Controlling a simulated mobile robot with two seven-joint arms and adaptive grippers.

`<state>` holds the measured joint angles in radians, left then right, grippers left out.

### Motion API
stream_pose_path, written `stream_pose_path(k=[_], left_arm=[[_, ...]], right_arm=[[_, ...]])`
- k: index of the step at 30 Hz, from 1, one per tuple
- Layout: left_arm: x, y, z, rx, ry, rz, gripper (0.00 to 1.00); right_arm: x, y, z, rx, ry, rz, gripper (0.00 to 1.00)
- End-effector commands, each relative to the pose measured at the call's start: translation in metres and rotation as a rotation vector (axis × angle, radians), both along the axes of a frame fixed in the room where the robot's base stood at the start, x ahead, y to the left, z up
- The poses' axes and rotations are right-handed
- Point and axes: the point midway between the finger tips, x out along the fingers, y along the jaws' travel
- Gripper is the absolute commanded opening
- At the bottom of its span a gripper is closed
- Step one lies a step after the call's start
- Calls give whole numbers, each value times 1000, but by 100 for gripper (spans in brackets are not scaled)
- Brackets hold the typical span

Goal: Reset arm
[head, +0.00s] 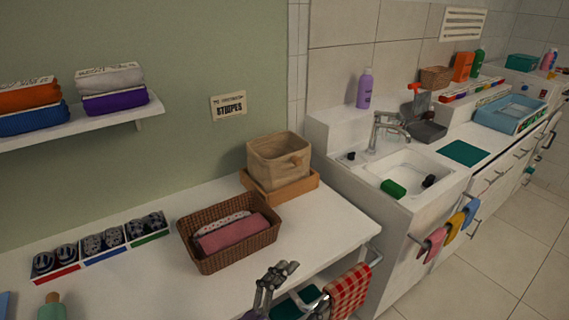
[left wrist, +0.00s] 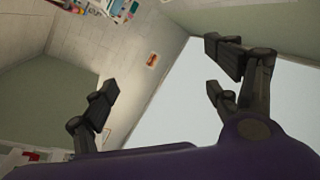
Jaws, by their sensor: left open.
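My left gripper (head: 300,284) shows at the bottom middle of the head view, at the front edge of the white counter (head: 335,222). Its dark jointed fingers stand apart and hold nothing. In the left wrist view its spread fingers (left wrist: 160,82) frame wall, floor and a pale surface, with no object between them. The purple body of the gripper fills the bottom of that view. My right gripper shows in neither view.
A red checked cloth (head: 348,290) hangs on a rail close right of the gripper. A brown basket (head: 215,262) with folded cloth and a beige bin (head: 280,165) stand on the counter. A white sink unit (head: 405,200) stands right. Tiled floor (head: 510,240) is open.

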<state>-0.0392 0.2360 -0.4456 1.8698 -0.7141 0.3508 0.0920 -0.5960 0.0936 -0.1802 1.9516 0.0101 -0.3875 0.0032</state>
Motion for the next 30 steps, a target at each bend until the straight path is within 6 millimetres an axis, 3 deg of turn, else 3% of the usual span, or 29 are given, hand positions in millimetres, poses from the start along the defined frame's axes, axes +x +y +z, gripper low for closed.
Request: stream_pose_path(k=[1, 5, 9, 12, 15, 18, 21, 30], left_arm=[[0, 30, -27, -44, 126, 107, 81], [-15, 101, -96, -132, 421, 340, 81], [-63, 162, -170, -209, 721, 548, 81], [-108, 194, -213, -254, 911, 665, 81], [-151, 214, -244, -295, 1064, 750, 81], [-183, 225, -262, -322, 1168, 803, 81], [-200, 230, -271, -337, 1223, 831, 81], [-206, 231, -274, -342, 1242, 838, 81]], right_arm=[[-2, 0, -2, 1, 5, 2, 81], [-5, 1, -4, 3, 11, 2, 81], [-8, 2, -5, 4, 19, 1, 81], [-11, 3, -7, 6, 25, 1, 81], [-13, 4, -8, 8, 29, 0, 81], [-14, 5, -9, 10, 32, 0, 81], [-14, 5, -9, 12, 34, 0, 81], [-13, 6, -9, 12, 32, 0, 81]])
